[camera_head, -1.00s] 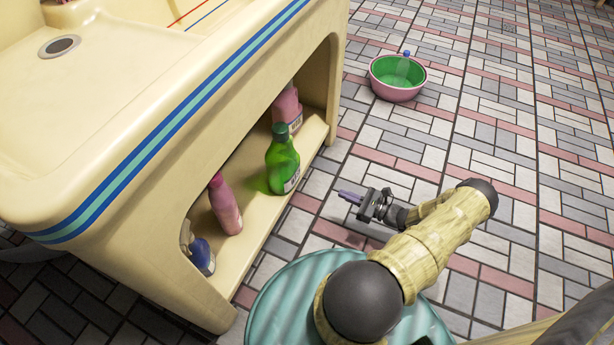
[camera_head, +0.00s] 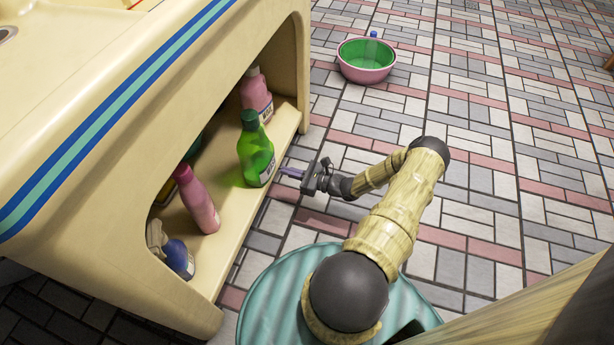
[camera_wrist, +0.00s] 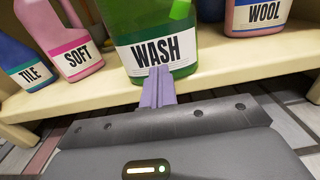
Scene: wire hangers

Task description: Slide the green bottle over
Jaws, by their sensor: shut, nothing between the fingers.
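The green bottle (camera_head: 255,153) stands upright on the shelf inside the cream cabinet, near the shelf's front edge. In the wrist view its white WASH label (camera_wrist: 157,54) faces me. My gripper (camera_head: 284,171) points at the bottle from the open side of the cabinet, low on its body. Its purple fingers are shut together with nothing between them. In the wrist view the fingertips (camera_wrist: 159,72) overlap the lower part of the label; I cannot tell whether they touch it.
A pink SOFT bottle (camera_head: 197,200) and a blue TILE bottle (camera_head: 178,258) stand to the left on the shelf. A pink WOOL bottle (camera_head: 256,94) stands on the other side. The shelf (camera_head: 288,124) has an opening frame around it. A pink-and-green basin (camera_head: 366,66) sits on the tiled floor.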

